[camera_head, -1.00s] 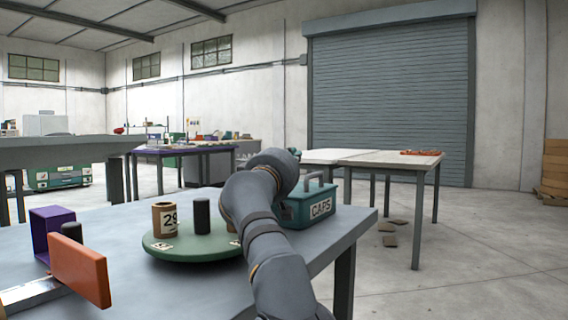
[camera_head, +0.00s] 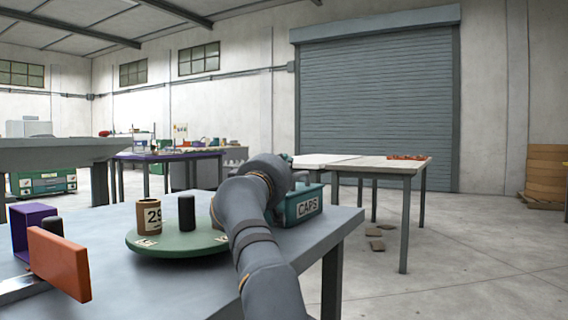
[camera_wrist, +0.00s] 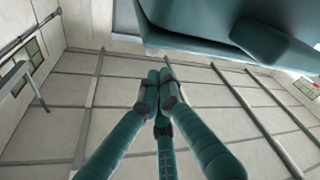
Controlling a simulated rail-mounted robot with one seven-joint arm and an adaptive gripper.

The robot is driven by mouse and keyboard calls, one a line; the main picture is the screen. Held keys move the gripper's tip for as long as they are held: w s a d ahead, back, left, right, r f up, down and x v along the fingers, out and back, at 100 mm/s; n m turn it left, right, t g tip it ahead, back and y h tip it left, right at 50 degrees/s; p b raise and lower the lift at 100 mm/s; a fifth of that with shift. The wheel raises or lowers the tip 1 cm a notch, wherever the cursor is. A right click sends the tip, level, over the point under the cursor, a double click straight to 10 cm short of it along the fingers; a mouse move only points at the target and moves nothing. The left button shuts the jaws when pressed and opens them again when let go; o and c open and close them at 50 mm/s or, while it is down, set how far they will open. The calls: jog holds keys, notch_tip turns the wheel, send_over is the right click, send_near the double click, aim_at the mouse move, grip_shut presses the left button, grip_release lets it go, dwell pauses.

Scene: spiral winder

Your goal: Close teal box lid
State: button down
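The teal box (camera_head: 308,207), with a "CAPS" label, stands near the right end of the grey-blue table, partly behind my arm. Its lid and handle are mostly hidden there, so I cannot tell how far the lid is open. In the wrist view, a large teal surface (camera_wrist: 230,30), apparently part of the box or its lid, hangs across the upper right, close to the camera. My gripper (camera_wrist: 160,80) has its teal fingers drawn together at the tips, with nothing visible between them. The fingertips appear apart from the teal surface. My arm hides the gripper in the head view.
A green turntable (camera_head: 165,241) left of my arm carries a brown cup (camera_head: 149,216) marked 29 and a black cylinder (camera_head: 187,212). An orange panel (camera_head: 60,263) and a purple open box (camera_head: 33,226) stand at the left. Bare table (camera_head: 165,285) lies in front.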

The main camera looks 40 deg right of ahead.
jog(key=a+r+p, duration=0.2)
jog(key=r, duration=0.1)
jog(key=shift+p, duration=0.3)
jog(key=w+b+v, duration=0.1)
jog(key=v, duration=0.6)
jog(key=shift+a+f+b, duration=0.3)
jog(key=shift+a+f, duration=0.2)
jog(key=shift+a, duration=0.15)
jog(key=shift+s, duration=0.1)
jog(key=w+d, duration=0.1)
jog(key=d, duration=0.2)
jog(key=w+d, duration=0.1)
jog(key=d, duration=0.1)
jog(key=w+d, duration=0.2)
jog(key=d, duration=0.1)
jog(key=shift+d+r, duration=0.3)
jog(key=shift+d, duration=0.05)
jog(key=shift+s+f+b, duration=0.25)
jog(key=shift+f+b, duration=0.45)
jog(key=shift+f, duration=0.1)
jog(key=shift+r, duration=0.1)
